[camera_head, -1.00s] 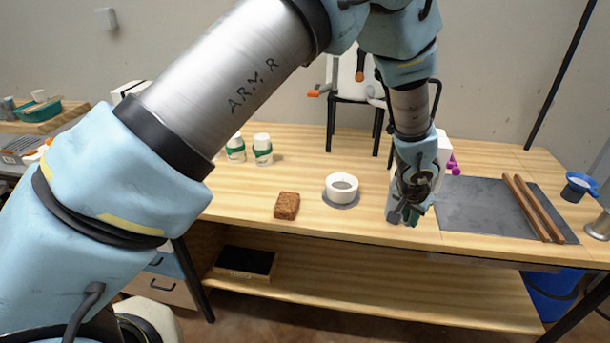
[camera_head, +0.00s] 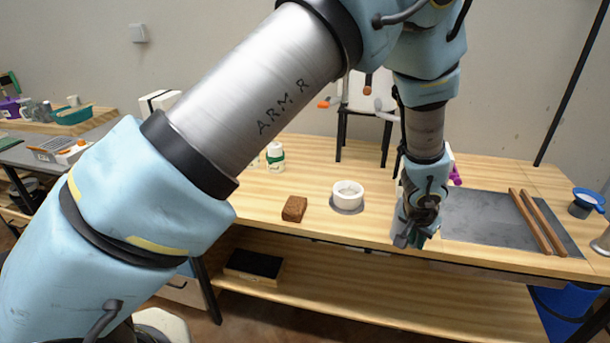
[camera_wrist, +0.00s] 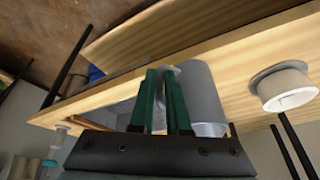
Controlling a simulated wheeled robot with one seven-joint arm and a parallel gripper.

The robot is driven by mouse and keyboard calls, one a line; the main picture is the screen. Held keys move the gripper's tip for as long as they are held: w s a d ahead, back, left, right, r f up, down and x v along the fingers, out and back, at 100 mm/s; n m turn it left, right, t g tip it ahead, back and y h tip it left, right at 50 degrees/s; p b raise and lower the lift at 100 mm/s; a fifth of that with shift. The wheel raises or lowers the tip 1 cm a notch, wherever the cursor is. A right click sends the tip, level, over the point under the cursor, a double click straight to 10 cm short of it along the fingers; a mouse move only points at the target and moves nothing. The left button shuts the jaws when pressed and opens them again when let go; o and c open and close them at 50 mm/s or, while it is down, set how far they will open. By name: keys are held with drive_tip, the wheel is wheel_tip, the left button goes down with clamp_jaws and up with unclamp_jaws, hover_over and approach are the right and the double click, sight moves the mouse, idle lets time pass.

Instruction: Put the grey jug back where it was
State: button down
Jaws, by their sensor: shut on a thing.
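My gripper (camera_head: 416,236) hangs low over the front edge of the wooden table in the head view, to the right of the white ring. In the wrist view its two green fingers (camera_wrist: 162,100) are close together beside the grey jug (camera_wrist: 204,95), a smooth grey cylinder. They appear shut on a small part at the jug's side, likely its handle; the grip itself is mostly hidden. In the head view the jug is small and largely covered by the gripper.
On the table (camera_head: 320,160) stand a brown block (camera_head: 294,208), a white ring (camera_head: 348,189) on a grey disc, and a grey slab (camera_head: 475,220) bearing two wooden sticks (camera_head: 537,222). A side bench at far left holds a teal basin (camera_head: 74,116) and a purple mug (camera_head: 10,108).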

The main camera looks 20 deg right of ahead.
drive_tip(key=w+a+n+t+y, duration=0.1)
drive_tip(key=w+a+n, duration=0.4)
drive_tip(key=w+a, duration=0.5)
drive_tip(key=w+a+r+n+t+y, duration=0.1)
drive_tip(key=w+a+n, duration=0.3)
drive_tip(key=a, duration=2.4)
drive_tip(key=w+a+r+n+y, duration=0.1)
drive_tip(key=w+a+n, duration=0.4)
drive_tip(key=w+a, duration=1)
drive_tip(key=a+y, duration=0.1)
drive_tip(key=a, duration=0.3)
drive_tip(key=shift+w+a+n+t+y, duration=0.25)
drive_tip(key=shift+w+n+t+y, duration=0.05)
drive_tip(key=shift+w+t+y, duration=0.1)
